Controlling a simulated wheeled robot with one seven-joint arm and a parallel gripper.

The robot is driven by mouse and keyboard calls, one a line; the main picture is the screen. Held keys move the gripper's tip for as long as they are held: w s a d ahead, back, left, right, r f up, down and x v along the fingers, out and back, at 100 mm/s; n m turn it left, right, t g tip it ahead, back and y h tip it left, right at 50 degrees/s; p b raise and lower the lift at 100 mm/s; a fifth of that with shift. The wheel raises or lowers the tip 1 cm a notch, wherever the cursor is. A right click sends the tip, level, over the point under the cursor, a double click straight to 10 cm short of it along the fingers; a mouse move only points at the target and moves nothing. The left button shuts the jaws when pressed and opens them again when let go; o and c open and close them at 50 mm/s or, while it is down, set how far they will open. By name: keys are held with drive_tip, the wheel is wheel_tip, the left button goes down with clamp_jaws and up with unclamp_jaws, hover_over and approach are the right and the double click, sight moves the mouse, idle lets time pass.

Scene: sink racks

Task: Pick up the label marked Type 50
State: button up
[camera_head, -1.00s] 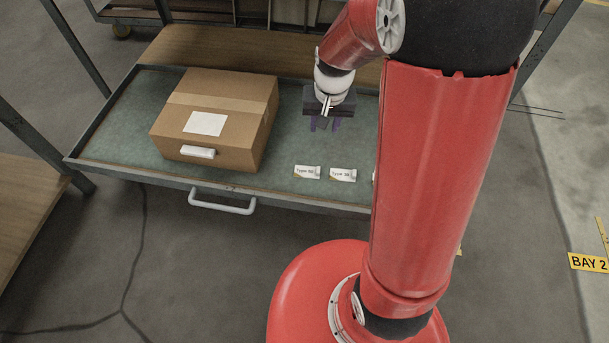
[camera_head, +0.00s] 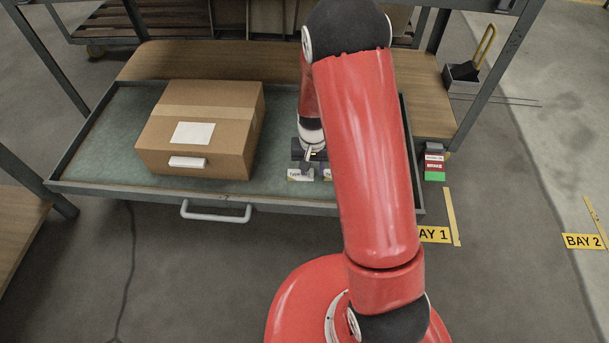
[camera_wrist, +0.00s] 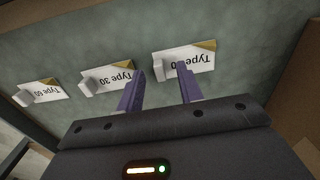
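Three white labels with gold corners lie on the green tray surface. In the wrist view they appear upside down: a right label (camera_wrist: 184,61), a middle label reading Type 30 (camera_wrist: 108,79), and a left one that seems to read Type 60 (camera_wrist: 38,93). On the right label "Type" and a final 0 show, and a finger hides the first digit. The same label (camera_head: 299,175) is left-most in the head view; its print there is too small to be sure of. My gripper (camera_wrist: 161,71) is open, its purple fingers apart and empty, the right finger overlapping the right label in view.
A cardboard box (camera_head: 205,130) stands on the tray left of the labels. The tray has a raised metal rim (camera_head: 110,190) and a front handle (camera_head: 215,213). A wooden board (camera_head: 200,60) lies behind. The tray between the box and labels is clear.

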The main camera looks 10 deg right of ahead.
drive_tip(key=shift+f, duration=0.4)
clamp_jaws()
drive_tip(key=shift+r, duration=0.15)
